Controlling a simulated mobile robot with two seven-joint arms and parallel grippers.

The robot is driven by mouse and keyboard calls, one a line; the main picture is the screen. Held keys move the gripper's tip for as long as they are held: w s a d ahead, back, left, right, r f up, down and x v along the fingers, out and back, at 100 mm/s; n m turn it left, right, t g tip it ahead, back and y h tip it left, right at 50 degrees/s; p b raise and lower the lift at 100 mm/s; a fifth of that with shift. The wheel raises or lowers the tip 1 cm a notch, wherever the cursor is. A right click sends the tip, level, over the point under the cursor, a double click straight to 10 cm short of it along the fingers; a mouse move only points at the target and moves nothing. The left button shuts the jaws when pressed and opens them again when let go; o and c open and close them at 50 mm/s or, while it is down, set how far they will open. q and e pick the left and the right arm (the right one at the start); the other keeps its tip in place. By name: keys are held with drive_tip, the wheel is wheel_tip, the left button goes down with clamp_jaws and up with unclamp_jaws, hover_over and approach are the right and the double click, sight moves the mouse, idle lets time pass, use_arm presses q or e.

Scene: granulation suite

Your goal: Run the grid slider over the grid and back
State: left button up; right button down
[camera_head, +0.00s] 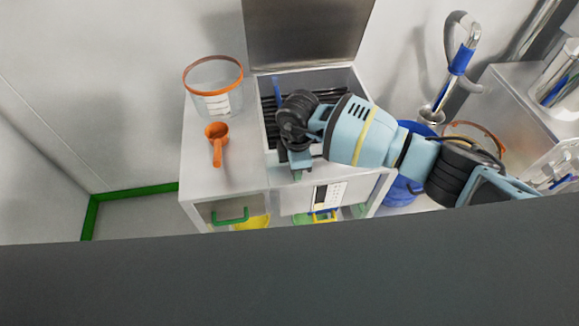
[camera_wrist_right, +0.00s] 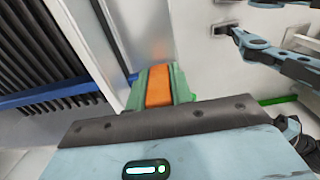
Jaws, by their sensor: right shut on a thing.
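The grid (camera_head: 270,105) is a row of dark bars inside an open white box on the cabinet. It also shows at the left of the wrist view (camera_wrist_right: 40,50). A blue bar (camera_head: 278,92) lies across the grid and seems to be the grid slider; it shows too in the wrist view (camera_wrist_right: 60,95). My right gripper (camera_head: 300,170) is over the box's front edge, pointing down. In the wrist view it is shut on a green and orange block (camera_wrist_right: 158,88) beside the front wall. Whether this block joins the blue bar is hidden.
A blue container (camera_head: 400,190) and metal equipment (camera_head: 500,110) stand at the right. The cabinet top's front left is clear.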

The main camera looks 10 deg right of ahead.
sight(339, 169)
drive_tip(key=shift+w+d, duration=0.2)
drive_tip(key=shift+d, duration=2.7)
drive_tip(key=shift+w+d, duration=0.2)
drive_tip(key=shift+d, duration=2.65)
drive_tip(key=shift+w+d, duration=0.15)
drive_tip(key=shift+d, duration=1.9)
drive_tip(key=shift+w+d, duration=0.2)
drive_tip(key=shift+d, duration=1.8)
drive_tip(key=shift+w+d, duration=0.15)
drive_tip(key=shift+d, duration=1.9)
drive_tip(key=c, duration=1.2)
unclamp_jaws()
drive_tip(key=shift+o, duration=0.2)
wheel_tip(339, 169, up, 8)
